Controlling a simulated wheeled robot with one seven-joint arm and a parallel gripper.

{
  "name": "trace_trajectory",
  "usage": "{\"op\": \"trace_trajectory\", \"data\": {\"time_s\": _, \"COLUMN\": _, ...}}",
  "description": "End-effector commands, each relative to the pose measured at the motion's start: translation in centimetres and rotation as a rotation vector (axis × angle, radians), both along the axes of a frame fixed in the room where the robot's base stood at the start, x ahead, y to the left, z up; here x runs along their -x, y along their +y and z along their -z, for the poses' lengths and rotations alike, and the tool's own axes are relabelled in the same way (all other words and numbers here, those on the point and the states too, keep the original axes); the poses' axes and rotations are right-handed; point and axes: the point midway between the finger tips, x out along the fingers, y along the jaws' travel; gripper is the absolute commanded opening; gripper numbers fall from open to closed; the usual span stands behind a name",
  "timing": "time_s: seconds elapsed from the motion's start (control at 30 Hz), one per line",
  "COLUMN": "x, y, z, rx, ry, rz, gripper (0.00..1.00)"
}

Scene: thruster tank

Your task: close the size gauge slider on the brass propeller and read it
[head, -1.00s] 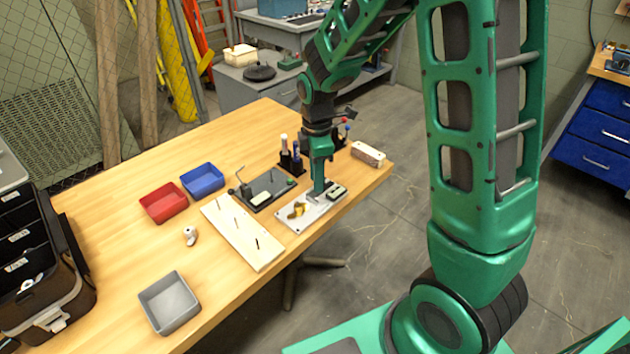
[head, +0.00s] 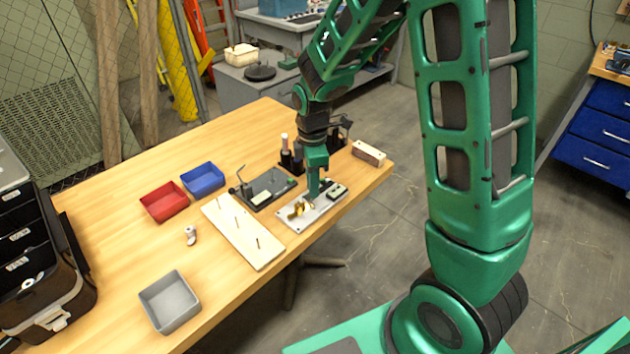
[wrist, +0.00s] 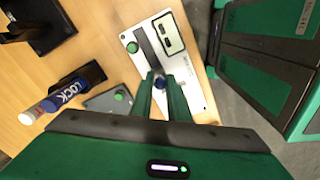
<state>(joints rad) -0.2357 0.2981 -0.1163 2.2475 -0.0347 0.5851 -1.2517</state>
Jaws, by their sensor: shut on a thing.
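The size gauge is a pale plate (head: 294,226) with a small display box (head: 336,189), near the front right edge of the bench. The brass propeller (head: 298,210) sits on the plate, left of my gripper (head: 313,195). In the wrist view the plate (wrist: 199,72) and its display box (wrist: 168,34) show ahead of the fingers. My gripper (wrist: 160,84) is shut on the gauge slider, a small dark blue knob between the fingertips. The propeller is hidden in the wrist view. The display's reading is too small to make out.
A white board with pins (head: 236,243) lies left of the gauge. A dark plate (head: 266,190) with a bent rod is behind it. Red (head: 164,202), blue (head: 202,179) and grey (head: 169,302) bins stand left. Marker bottles and a wooden block (head: 368,153) stand behind.

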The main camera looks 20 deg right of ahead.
Motion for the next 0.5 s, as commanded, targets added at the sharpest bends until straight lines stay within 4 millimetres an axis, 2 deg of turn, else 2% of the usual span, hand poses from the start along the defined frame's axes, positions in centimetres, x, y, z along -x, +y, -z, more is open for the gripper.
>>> {"op": "trace_trajectory", "data": {"time_s": 0.23, "x": 0.05, "y": 0.62, "z": -0.09, "rx": -0.008, "ry": 0.000, "rz": -0.009, "gripper": 0.00}}
{"op": "trace_trajectory", "data": {"time_s": 0.27, "x": 0.06, "y": 0.63, "z": -0.09, "rx": -0.008, "ry": 0.000, "rz": -0.009, "gripper": 0.22}}
{"op": "trace_trajectory", "data": {"time_s": 0.3, "x": 0.06, "y": 0.62, "z": -0.09, "rx": -0.007, "ry": 0.000, "rz": -0.009, "gripper": 0.26}}
{"op": "trace_trajectory", "data": {"time_s": 0.5, "x": 0.13, "y": 0.55, "z": -0.06, "rx": -0.006, "ry": 0.001, "rz": -0.008, "gripper": 0.26}}
